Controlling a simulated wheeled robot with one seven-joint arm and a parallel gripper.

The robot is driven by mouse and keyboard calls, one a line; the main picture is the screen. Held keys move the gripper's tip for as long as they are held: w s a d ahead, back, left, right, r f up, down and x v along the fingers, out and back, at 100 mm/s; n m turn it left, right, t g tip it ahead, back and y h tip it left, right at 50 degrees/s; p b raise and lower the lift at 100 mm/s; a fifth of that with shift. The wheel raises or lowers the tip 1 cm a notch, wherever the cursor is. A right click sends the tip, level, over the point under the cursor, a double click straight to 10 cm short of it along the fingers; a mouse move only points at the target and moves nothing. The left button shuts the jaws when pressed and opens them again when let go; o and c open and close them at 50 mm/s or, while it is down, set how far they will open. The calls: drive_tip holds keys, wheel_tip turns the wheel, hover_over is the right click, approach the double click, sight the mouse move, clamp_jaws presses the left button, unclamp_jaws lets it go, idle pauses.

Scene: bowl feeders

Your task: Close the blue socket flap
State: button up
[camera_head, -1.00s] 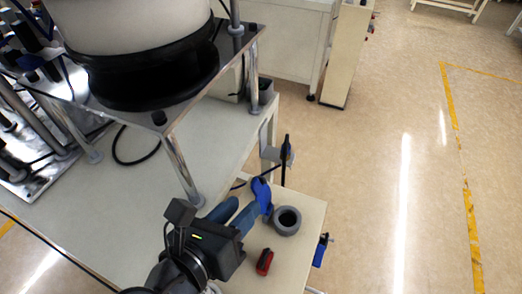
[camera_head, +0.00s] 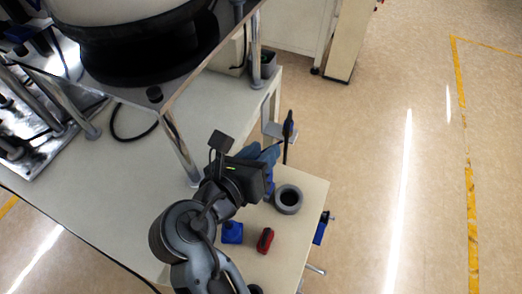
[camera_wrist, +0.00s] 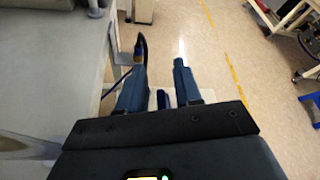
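My gripper (camera_head: 266,155) is over the back edge of the small side table in the head view. In the wrist view its two blue fingers (camera_wrist: 160,66) are apart with nothing held between them. A dark upright piece with blue on it (camera_head: 288,127) stands beyond the fingers at the table's back edge; it also shows just past the left fingertip in the wrist view (camera_wrist: 140,46). Another blue piece (camera_head: 321,228) is on the table's right edge. I cannot tell which of these bears the socket flap, or how far any flap is open.
The side table (camera_head: 313,190) holds a grey ring (camera_head: 288,199), a red object (camera_head: 265,241) and a blue block (camera_head: 232,232). A bowl feeder (camera_head: 120,50) on a metal stand is at the upper left. Open floor (camera_head: 360,170) lies to the right.

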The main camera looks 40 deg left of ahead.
clamp_jaws()
idle(0.6)
